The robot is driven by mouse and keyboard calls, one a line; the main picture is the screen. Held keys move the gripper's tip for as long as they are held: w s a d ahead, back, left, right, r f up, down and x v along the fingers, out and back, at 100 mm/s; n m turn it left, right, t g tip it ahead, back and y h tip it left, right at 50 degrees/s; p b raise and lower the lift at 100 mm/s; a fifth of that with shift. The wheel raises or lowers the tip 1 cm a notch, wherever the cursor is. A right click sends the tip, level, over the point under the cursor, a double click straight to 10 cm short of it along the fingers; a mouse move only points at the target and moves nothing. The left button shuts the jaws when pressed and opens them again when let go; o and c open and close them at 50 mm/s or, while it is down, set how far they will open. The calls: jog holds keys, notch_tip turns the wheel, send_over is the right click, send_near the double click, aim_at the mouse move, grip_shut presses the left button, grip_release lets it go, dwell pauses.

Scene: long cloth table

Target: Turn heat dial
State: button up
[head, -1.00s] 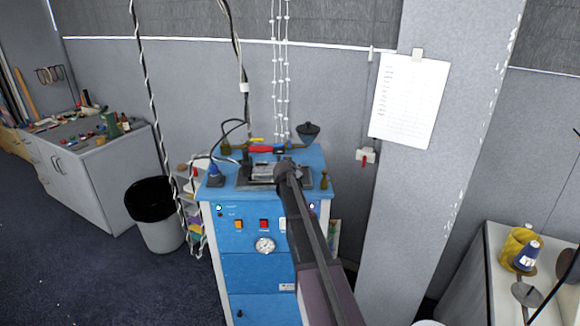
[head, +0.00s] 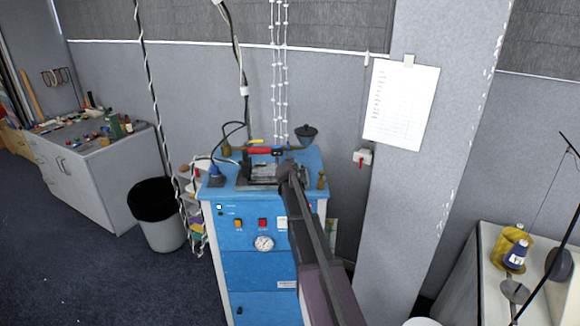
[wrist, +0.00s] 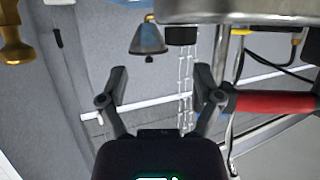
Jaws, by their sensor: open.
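A blue cabinet-like machine (head: 255,272) stands against the wall in the head view. Its front has a round white dial or gauge (head: 264,243), an orange button (head: 238,224) and a red button (head: 262,223). I cannot tell which part is the heat dial. My gripper (head: 289,172) is over the machine's top, and my arm hides part of the right front. In the wrist view my gripper (wrist: 160,78) has its fingers apart with nothing between them. A small black knob-like part (wrist: 180,35) under a grey metal body (wrist: 235,10) shows beyond the fingertips.
A red handle (wrist: 275,102) lies close to the right finger in the wrist view. A dark funnel-like thing (head: 306,133) and brass fittings (head: 320,181) stand on the machine top. A black-lined bin (head: 155,212) is on the left, and a wall pillar (head: 420,210) rises on the right.

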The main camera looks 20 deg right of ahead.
jog(key=shift+w+f, duration=0.15)
jog(key=shift+f, duration=0.1)
jog(key=shift+s+r, duration=0.1)
jog(key=shift+s, duration=0.15)
jog(key=shift+d, duration=0.1)
jog(key=shift+s+d, duration=0.1)
jog(key=shift+d, duration=0.05)
